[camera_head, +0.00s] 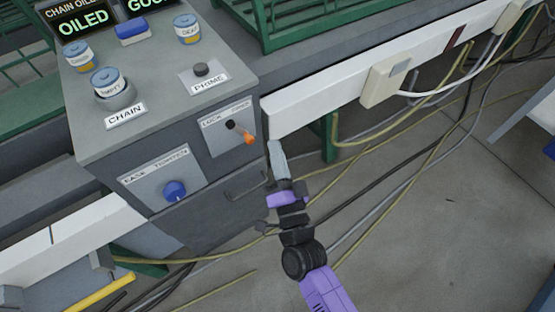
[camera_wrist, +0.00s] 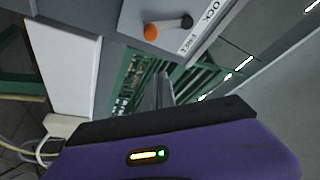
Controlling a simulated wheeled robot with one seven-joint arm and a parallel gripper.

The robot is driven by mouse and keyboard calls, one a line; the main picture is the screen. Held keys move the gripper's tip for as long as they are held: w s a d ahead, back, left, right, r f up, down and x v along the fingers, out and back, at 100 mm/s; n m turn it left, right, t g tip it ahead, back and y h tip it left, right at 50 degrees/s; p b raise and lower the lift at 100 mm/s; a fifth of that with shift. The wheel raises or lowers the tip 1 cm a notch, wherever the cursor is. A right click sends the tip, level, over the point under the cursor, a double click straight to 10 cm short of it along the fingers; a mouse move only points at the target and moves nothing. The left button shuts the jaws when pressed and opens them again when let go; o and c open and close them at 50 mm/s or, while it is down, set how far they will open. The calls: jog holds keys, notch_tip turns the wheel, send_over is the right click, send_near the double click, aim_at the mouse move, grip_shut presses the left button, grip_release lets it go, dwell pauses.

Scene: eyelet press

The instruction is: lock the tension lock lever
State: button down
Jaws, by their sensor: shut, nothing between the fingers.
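The tension lock lever has a black pivot (camera_head: 230,124) and an orange knob (camera_head: 249,139). It sits on a pale plate (camera_head: 218,140) on the cabinet's front, labelled LOCK on the left, with a smaller word at right. The lever slants down and right from its pivot. The wrist view shows the orange knob (camera_wrist: 151,33) and the words LOCK and FREE, with the knob toward the FREE side. My gripper (camera_head: 275,148) is shut and empty, just right of the knob and apart from it. Its fingers (camera_wrist: 162,88) point up below the plate in the wrist view.
A blue knob (camera_head: 174,190) on a tension plate and a drawer handle (camera_head: 246,184) are lower on the cabinet. Jars (camera_head: 107,84) and a PRIME button (camera_head: 201,69) are on top. A white rail (camera_head: 330,92) runs right beyond my gripper. Cables (camera_head: 400,170) cross the floor.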

aim_at(251, 141)
jog(key=w+a, duration=0.1)
jog(key=a, duration=0.1)
jog(key=w+a+f, duration=0.1)
jog(key=w+a, duration=0.1)
jog(key=shift+w+a, duration=0.1)
jog(key=shift+w, duration=0.15)
jog(key=shift+a+m+p, duration=0.1)
jog(key=shift+m+p, duration=0.2)
jog(key=shift+p, duration=0.2)
jog(key=m+p, duration=0.1)
jog(key=a+m+g+h+p, duration=0.1)
jog(key=m+p, duration=0.1)
jog(key=s+f+m+p, duration=0.1)
jog(key=shift+s+a+m+h+p, duration=0.1)
jog(key=shift+a+m+h+p, duration=0.2)
jog(key=shift+m+h, duration=0.1)
jog(key=m+g+p, duration=0.1)
jog(key=s+a+m+p, duration=0.1)
jog(key=m+p, duration=0.1)
jog(key=a+f+m+g+p, duration=0.1)
jog(key=m, duration=0.1)
jog(key=shift+s+a+g+p, duration=0.2)
jog(key=shift+s+g+p, duration=0.1)
jog(key=shift+p, duration=0.05)
jog(key=shift+d, duration=0.1)
